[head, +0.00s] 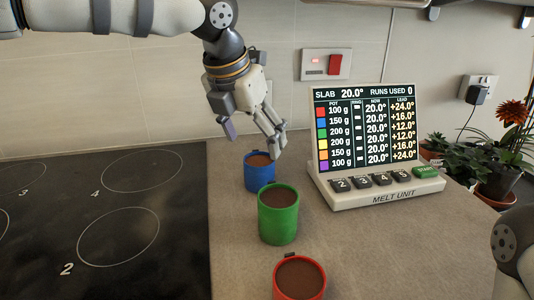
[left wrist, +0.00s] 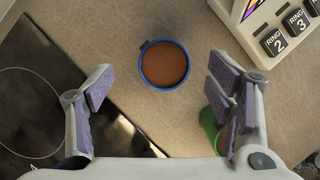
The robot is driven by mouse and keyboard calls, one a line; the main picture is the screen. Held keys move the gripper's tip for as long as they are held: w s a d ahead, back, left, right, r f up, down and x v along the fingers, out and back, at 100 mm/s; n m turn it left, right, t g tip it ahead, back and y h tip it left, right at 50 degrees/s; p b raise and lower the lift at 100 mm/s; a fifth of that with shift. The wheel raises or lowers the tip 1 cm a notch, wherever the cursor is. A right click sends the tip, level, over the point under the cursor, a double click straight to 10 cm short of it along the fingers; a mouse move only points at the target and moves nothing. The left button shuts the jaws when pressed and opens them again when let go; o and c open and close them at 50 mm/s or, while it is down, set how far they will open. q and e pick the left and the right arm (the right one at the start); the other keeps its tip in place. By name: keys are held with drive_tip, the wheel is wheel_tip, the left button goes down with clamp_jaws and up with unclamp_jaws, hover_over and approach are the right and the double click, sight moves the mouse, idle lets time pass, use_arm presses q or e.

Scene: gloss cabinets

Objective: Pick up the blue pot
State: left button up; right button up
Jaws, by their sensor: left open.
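The blue pot (head: 260,175) stands upright on the counter, filled with brown contents, behind the green pot (head: 278,218). In the left wrist view the blue pot (left wrist: 164,87) lies ahead of and between my open fingers, apart from them. My left gripper (head: 252,139) is open and empty, above the blue pot in the head view. In the left wrist view the left gripper (left wrist: 160,105) shows both fingers spread wide, with the green pot (left wrist: 211,124) partly hidden behind the right finger. My right gripper is not in view.
A red pot (head: 299,280) stands at the front. The melt unit (head: 375,190) with its screen is right of the pots. A black cooktop (head: 110,240) lies to the left. Potted plants (head: 490,160) stand at the far right. Counter behind the melt unit meets the wall.

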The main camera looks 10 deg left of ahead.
sight(257, 160)
use_arm(q)
drive_tip(key=f, duration=0.4)
drive_tip(key=shift+s+d, duration=0.15)
drive_tip(key=shift+d, duration=0.15)
drive_tip(key=x, duration=0.3)
drive_tip(key=shift+f, duration=0.1)
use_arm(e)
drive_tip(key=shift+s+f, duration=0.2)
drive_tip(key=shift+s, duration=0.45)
use_arm(q)
drive_tip(key=c, duration=1.4)
